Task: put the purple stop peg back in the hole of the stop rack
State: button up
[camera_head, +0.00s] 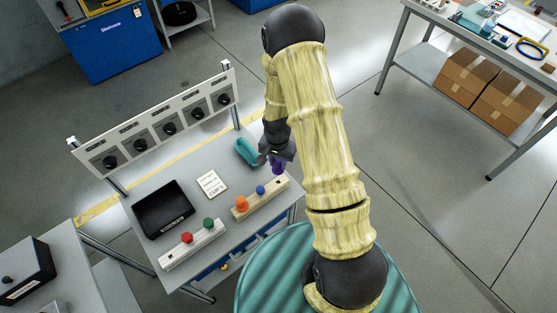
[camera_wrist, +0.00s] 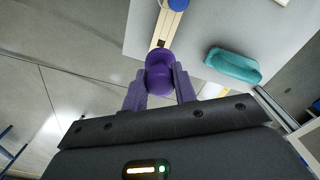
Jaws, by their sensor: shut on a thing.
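The purple stop peg (camera_head: 278,168) is held in my gripper (camera_head: 277,158), above the table near the right end of a pale wooden rack. In the wrist view the peg (camera_wrist: 159,72) sits between the two fingers of my gripper (camera_wrist: 160,88), which are shut on it. That rack (camera_head: 271,197) bears an orange peg (camera_head: 241,203) and a blue peg (camera_head: 260,190). In the wrist view the rack (camera_wrist: 168,28) runs away above the peg, with a dark square hole (camera_wrist: 161,44) just past the peg head. The peg hides the rack's near end.
A teal object (camera_head: 246,151) lies close to my gripper. A second rack (camera_head: 208,238) holds a red peg (camera_head: 187,238) and a green peg (camera_head: 208,223). A black tray (camera_head: 163,208) and a white card (camera_head: 212,184) lie left. A panel of dials (camera_head: 155,130) stands behind.

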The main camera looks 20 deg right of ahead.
aim_at(278, 169)
jog(key=shift+w+f+b, duration=0.1)
jog(key=shift+f+b, duration=1.45)
jog(key=shift+f, duration=0.85)
jog(key=shift+f+b, duration=1.55)
jog(key=shift+f, duration=0.5)
jog(key=o, duration=1)
notch_tip(278, 169, up, 18)
jog(key=shift+a+f+b, duration=0.15)
jog(key=shift+f+b, duration=0.1)
jog(key=shift+b, duration=0.45)
jog(key=shift+w, duration=0.1)
